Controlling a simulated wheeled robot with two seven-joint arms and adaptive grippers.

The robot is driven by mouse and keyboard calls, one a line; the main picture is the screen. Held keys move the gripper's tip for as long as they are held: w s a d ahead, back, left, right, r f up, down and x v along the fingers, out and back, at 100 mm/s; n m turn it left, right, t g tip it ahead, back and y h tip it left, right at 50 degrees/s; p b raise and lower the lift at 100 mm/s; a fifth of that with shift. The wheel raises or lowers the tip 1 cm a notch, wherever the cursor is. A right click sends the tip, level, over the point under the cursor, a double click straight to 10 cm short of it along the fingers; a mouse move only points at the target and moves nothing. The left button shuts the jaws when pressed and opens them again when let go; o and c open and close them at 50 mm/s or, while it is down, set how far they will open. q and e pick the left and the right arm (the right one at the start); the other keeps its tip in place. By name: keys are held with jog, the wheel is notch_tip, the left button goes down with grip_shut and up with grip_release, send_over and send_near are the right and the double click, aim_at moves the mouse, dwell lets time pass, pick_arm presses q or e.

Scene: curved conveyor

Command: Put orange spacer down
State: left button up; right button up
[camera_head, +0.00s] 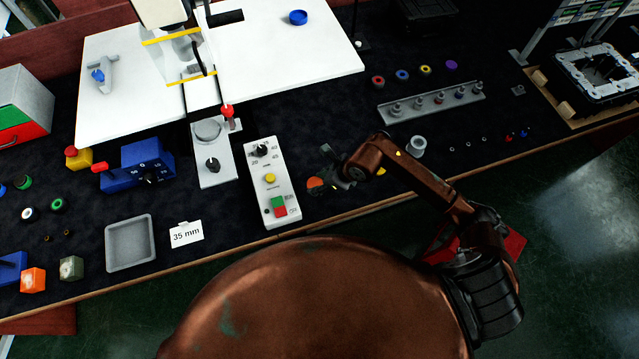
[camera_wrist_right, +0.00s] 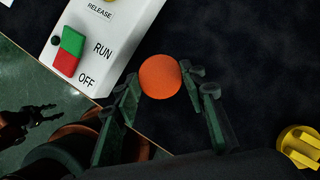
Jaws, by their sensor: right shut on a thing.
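The orange spacer (camera_head: 315,184) shows as a small orange disc just right of the white control box in the head view. In the right wrist view the spacer (camera_wrist_right: 161,76) is a round orange face between the fingertips. My right gripper (camera_head: 329,177) is shut on it, low over the dark table mat near the front edge; it also shows in the wrist view (camera_wrist_right: 165,88). I cannot tell whether the spacer touches the mat.
The white control box (camera_head: 270,185) with RUN and OFF buttons stands close left of the gripper. A yellow piece (camera_wrist_right: 300,147) lies to the right in the wrist view. A grey tray (camera_head: 130,268) and a "35 mm" card (camera_head: 187,234) are further left. A grey peg rail (camera_head: 430,103) is behind right.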

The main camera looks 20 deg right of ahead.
aim_at(321, 180)
jog(key=shift+w+d+f, duration=0.25)
jog(key=shift+w+f, duration=0.2)
jog(key=shift+f, duration=0.2)
jog(key=shift+w+d+f, duration=0.25)
jog(key=shift+w+f, duration=0.2)
jog(key=shift+f, duration=0.15)
jog(key=shift+f+b, duration=0.3)
jog(key=shift+f, duration=1.3)
jog(key=o, duration=1.1)
jog(key=shift+r, duration=0.1)
jog(key=p+v, duration=0.1)
jog(key=v, duration=1.1)
